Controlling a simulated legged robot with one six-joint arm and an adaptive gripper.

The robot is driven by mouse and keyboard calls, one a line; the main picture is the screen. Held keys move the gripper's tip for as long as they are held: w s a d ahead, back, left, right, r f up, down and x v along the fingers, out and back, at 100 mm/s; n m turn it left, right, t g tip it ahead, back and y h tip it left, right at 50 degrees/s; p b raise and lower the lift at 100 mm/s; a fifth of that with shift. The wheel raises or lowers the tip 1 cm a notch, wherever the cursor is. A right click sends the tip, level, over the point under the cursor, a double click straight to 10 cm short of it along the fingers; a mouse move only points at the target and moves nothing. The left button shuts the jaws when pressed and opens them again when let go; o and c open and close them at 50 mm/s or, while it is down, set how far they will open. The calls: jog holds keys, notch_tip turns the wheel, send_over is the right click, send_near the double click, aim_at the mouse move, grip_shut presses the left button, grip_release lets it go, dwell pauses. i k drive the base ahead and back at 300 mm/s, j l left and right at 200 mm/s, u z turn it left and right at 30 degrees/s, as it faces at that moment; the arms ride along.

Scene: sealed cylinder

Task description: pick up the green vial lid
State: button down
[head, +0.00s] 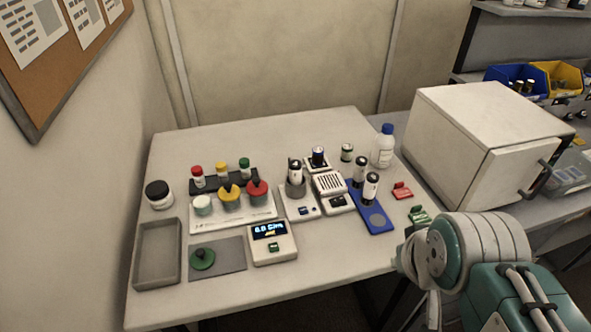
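The green vial lid (202,258), a round green disc with a dark knob on top, lies on a flat grey mat (230,262) at the front left of the table. An uncapped jar with a pale teal top (202,205) stands in a white holder (215,223) behind it. Beside that jar are a yellow lid (230,195) and a red lid (257,191), both with dark knobs. My arm shows at the lower right, well away from the green lid. I cannot make out my gripper's fingers.
A grey tray (157,254) sits left of the mat and a scale with a lit display (272,243) sits right of it. Behind are a dark rack (221,180) of small capped vials, instruments and a blue holder (374,217). A white cabinet (490,140) stands at right.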

aim_at(203, 259)
jog(key=u, duration=1.3)
